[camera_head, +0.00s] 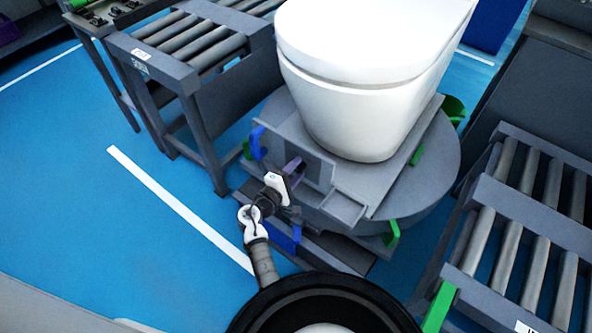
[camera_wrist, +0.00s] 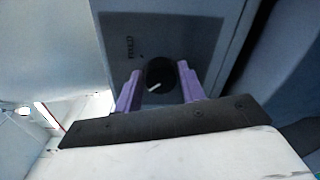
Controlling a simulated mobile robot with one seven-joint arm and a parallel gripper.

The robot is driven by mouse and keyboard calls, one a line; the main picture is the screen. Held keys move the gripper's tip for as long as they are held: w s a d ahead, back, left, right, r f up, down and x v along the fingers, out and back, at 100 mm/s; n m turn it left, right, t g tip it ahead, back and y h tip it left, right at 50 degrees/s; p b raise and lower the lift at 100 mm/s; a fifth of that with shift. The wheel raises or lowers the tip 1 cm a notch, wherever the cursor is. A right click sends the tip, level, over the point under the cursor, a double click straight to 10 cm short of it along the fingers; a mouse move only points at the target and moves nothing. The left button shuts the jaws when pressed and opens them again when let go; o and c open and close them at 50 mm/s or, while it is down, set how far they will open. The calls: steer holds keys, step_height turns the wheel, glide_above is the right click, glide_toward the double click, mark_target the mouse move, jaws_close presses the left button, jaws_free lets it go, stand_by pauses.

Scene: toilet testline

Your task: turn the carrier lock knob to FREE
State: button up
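The carrier lock knob shows in the wrist view as a black round knob (camera_wrist: 160,74) with a white pointer line, set on a dark grey panel (camera_wrist: 190,35). The pointer slants toward the lower left. In the head view my gripper (camera_head: 294,168) is at the front of the grey carrier (camera_head: 420,180); the knob is hidden there.
A white toilet (camera_head: 360,80) stands on the carrier. A blue part (camera_head: 257,142) sits left of the panel and another (camera_head: 284,238) below my wrist. Roller conveyors stand at the back left (camera_head: 190,45) and right (camera_head: 530,230). Blue floor (camera_head: 100,220) at left is clear.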

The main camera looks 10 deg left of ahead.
steer(key=o, duration=0.3)
steer(key=b+v, duration=0.2)
steer(key=v, duration=1.1)
steer(key=shift+s+a+b, duration=0.15)
steer(key=shift+s+b, duration=0.15)
steer(key=shift+s, duration=0.1)
